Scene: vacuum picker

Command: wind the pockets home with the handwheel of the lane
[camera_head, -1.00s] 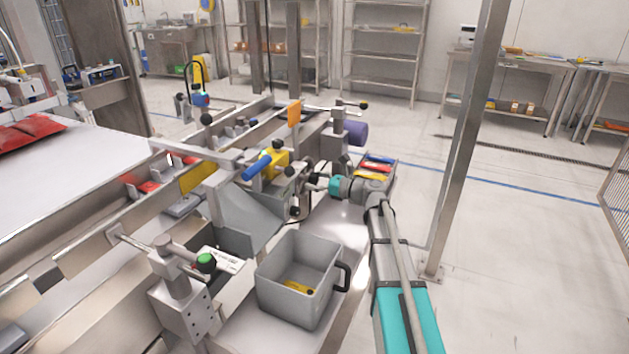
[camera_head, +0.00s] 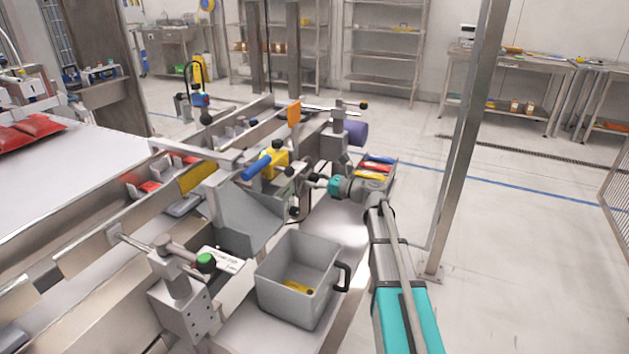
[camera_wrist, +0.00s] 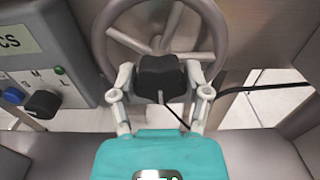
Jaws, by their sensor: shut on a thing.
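The handwheel (camera_wrist: 222,45) fills the top of the wrist view as a grey rim with spokes. Its black knob (camera_wrist: 160,78) sits between the two fingers of my gripper (camera_wrist: 160,92), which is shut on it. In the head view my gripper (camera_head: 316,181) reaches in from the right to the lane's side, and the wheel is small and mostly hidden there. The lane's pockets (camera_head: 130,188) run along the metal trough at left, with red packs (camera_head: 150,186) in some of them.
A grey control box (camera_wrist: 40,60) with a blue button and black selector stands left of the wheel. A black cable (camera_wrist: 262,87) runs at right. A grey bin (camera_head: 300,275) with a yellow item stands in front of the lane. A post (camera_head: 470,130) rises right of my arm.

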